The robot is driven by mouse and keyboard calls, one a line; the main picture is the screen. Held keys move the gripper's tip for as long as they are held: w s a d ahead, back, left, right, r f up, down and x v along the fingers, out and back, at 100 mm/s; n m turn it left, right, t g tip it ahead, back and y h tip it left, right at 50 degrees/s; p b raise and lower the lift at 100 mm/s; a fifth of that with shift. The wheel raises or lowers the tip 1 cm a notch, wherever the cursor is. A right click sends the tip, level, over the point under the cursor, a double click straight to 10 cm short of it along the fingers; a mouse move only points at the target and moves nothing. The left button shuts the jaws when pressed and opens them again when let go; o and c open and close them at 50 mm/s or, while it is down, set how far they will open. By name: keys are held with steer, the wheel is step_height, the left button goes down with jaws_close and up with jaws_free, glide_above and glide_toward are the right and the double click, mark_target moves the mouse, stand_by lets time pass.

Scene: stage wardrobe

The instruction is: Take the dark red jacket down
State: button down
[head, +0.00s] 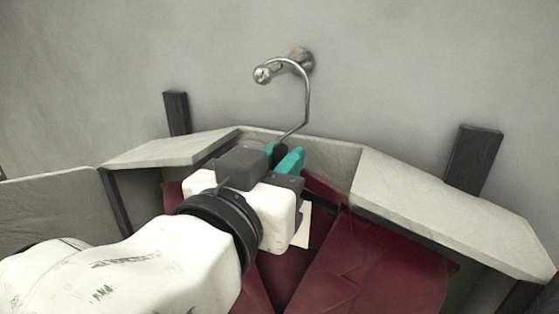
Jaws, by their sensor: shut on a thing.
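The dark red jacket (365,265) hangs below and behind my gripper; my arm hides much of its left side. My gripper (283,157), with teal fingertips, is shut on the lower stem of the hanger hook, just above the jacket. The exact grip is partly hidden by the gripper body.
Pale panels flank the jacket at left (170,149) and right (450,212), close to my gripper. Dark posts stand behind them at left (177,113) and right (475,160). The grey wall (430,60) is bare around the peg.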

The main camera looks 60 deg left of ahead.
steer(key=shift+r, duration=0.25)
steer(key=shift+r+p, duration=0.4)
steer(key=shift+s, duration=0.1)
steer(key=b+v, duration=0.1)
steer(key=v, duration=0.8)
stand_by(1.4)
stand_by(0.5)
steer(key=v, duration=1.6)
